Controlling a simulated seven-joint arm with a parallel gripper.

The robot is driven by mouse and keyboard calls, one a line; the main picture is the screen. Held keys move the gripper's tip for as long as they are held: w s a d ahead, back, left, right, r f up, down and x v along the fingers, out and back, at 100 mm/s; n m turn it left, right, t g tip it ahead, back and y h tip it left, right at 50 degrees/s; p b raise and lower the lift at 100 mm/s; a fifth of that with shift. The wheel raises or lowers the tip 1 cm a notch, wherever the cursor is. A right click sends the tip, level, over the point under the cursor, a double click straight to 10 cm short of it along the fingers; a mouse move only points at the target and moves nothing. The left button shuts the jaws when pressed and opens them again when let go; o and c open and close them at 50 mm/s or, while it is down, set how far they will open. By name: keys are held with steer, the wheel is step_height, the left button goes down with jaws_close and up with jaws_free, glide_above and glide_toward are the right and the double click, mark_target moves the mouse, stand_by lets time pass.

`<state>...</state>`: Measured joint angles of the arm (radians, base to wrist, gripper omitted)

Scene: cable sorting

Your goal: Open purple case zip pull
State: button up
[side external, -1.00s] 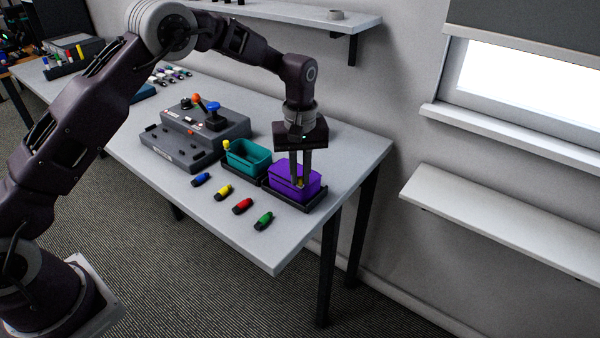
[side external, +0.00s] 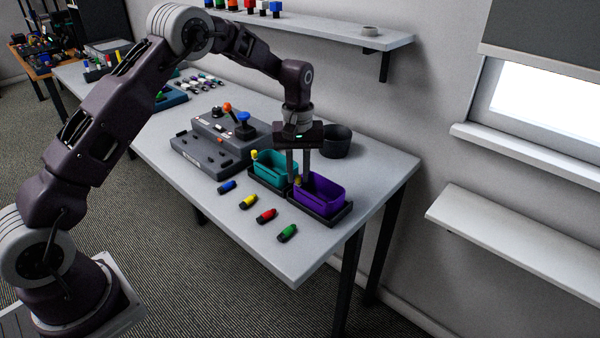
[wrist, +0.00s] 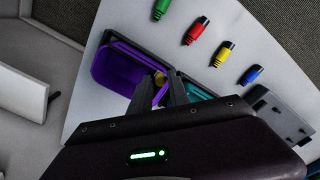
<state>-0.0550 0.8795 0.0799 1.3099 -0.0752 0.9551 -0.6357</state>
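The purple case (side external: 318,201) sits in a dark tray at the right end of the table. Its top looks open, with a dark purple inside showing; it also shows in the wrist view (wrist: 108,75). The small yellow zip pull (wrist: 159,84) is at the case's end nearest the teal case (side external: 275,170). My gripper (side external: 298,179) points down at that end, its fingers on either side of the yellow pull. It looks shut on the pull, though the contact is partly hidden. The teal case has its own yellow pull (side external: 254,154) at its far left.
Blue (side external: 227,187), yellow (side external: 248,202), red (side external: 266,216) and green (side external: 287,233) connectors lie in a row in front of the cases. A dark round bin (side external: 336,142) stands behind. A grey device (side external: 215,150) with knobs stands left. The table's front right corner is clear.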

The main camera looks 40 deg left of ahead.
mark_target(298, 176)
steer(key=shift+o, duration=1)
steer(key=shift+r, duration=3.65)
steer(key=s+d+r+m+t, duration=0.3)
steer(key=s+r+m, duration=0.1)
steer(key=s+r, duration=1.1)
steer(key=s+d+f+m+t, duration=0.1)
steer(key=s+m, duration=0.1)
steer(key=s, duration=0.8)
steer(key=s+f+m+t, duration=0.1)
steer(key=s+m, duration=0.2)
steer(key=s, duration=0.7)
steer(key=shift+d+f+t, duration=0.15)
steer(key=shift+d+t, duration=0.15)
steer(key=shift+d, duration=0.05)
